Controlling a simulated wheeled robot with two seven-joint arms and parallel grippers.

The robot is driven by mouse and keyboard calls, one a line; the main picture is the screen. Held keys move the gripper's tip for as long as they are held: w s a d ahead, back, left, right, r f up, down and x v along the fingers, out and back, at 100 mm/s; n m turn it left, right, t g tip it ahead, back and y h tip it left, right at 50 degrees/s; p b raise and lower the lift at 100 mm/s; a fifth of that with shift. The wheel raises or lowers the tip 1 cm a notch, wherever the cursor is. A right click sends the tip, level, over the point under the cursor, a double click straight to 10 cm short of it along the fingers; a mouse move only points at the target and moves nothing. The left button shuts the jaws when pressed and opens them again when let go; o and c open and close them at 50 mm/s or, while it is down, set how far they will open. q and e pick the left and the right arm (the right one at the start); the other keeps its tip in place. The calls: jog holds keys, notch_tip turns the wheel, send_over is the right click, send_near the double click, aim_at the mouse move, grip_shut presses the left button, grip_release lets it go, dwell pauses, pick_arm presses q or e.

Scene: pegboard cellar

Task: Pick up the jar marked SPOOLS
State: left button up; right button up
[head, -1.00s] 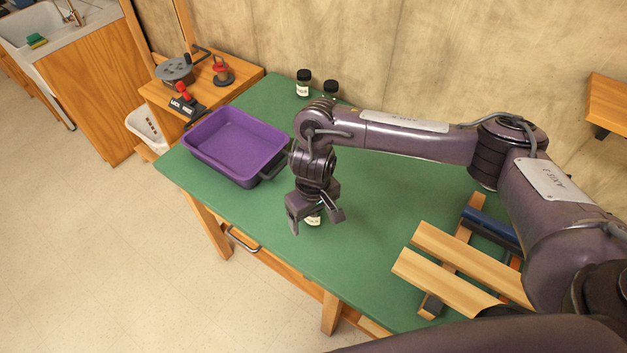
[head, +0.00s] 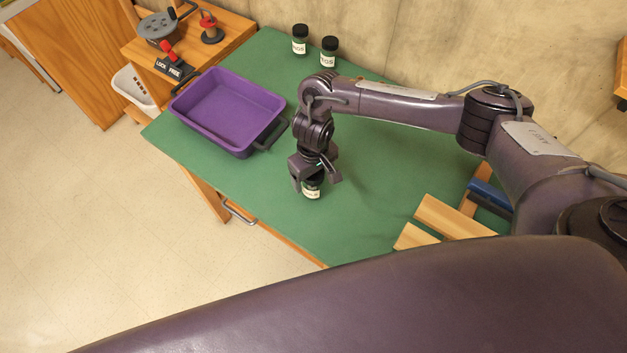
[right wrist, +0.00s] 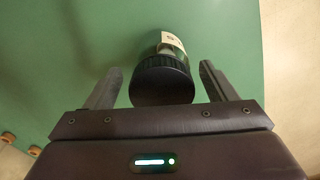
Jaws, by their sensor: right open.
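A small jar (head: 311,191) with a dark lid and a pale label stands on the green bench top. The gripper partly covers it in the head view, and its label cannot be fully read. My right gripper (head: 317,183) is directly above it, pointing down. In the right wrist view the jar's black lid (right wrist: 162,82) lies between the two spread fingers of the right gripper (right wrist: 160,72), with a gap on each side. Two similar jars, a left one (head: 300,40) and a right one (head: 329,51), stand at the back; their labels are too small to read surely. My left gripper is out of view.
A purple tray (head: 216,82) with dark handles sits left of the gripper. A wooden side table (head: 215,45) with a red lever beyond it adjoins the bench. A wooden rack (head: 455,217) lies to the right. The green top (head: 375,190) between is clear.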

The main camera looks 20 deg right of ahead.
jog(key=shift+s, duration=0.15)
jog(key=c, duration=1.1)
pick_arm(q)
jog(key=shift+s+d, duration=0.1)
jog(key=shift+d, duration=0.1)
pick_arm(e)
jog(key=shift+c, duration=0.3)
jog(key=shift+a+r, duration=0.1)
jog(key=shift+r, duration=0.05)
